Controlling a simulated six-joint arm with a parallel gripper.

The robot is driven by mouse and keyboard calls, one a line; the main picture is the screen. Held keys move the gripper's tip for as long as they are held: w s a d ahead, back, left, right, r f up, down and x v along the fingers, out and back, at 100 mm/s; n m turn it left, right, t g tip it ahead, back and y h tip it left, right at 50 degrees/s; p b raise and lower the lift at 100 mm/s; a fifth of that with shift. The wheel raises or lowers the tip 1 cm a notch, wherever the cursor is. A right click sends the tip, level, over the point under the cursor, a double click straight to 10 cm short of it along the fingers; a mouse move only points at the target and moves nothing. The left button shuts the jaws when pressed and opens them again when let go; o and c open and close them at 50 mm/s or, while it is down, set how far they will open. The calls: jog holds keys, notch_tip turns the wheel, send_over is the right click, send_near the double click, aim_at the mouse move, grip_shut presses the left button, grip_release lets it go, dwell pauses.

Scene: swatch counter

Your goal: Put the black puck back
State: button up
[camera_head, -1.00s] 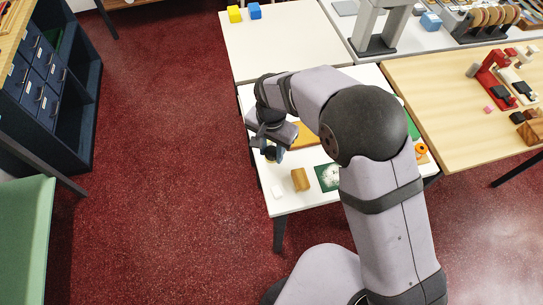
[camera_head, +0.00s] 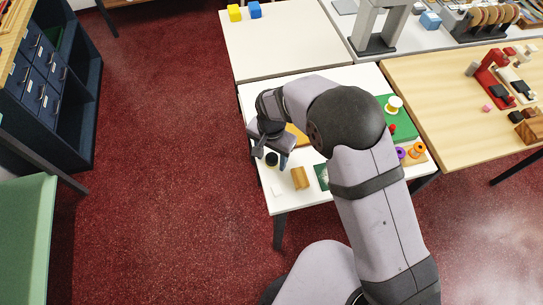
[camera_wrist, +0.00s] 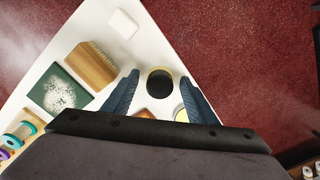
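The black puck (camera_head: 271,159) stands on the white table near its left edge. My gripper (camera_head: 270,158) is open over this spot, one finger on each side of the puck. In the wrist view the puck lies between the fingertips of my gripper (camera_wrist: 159,77), with a gap on both sides. I cannot tell how high the fingertips are above the table.
A green mat (camera_head: 403,124) and orange and purple spools (camera_head: 417,150) lie right. Floor is open beyond the left edge.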

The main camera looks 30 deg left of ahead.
aim_at(272, 158)
notch_tip(272, 158, up, 12)
jog(key=b, duration=0.4)
jog(key=shift+r, duration=0.2)
dwell(0.4)
jog(key=w+d, duration=0.2)
jog(key=d, duration=0.9)
jog(key=w+d, duration=0.3)
jog(key=d, duration=0.9)
jog(key=s+d+f, duration=0.2)
jog(key=s+d, duration=0.8)
jog(key=d, duration=0.5)
jog(key=shift+d, duration=0.15)
jog(key=shift+f, duration=0.1)
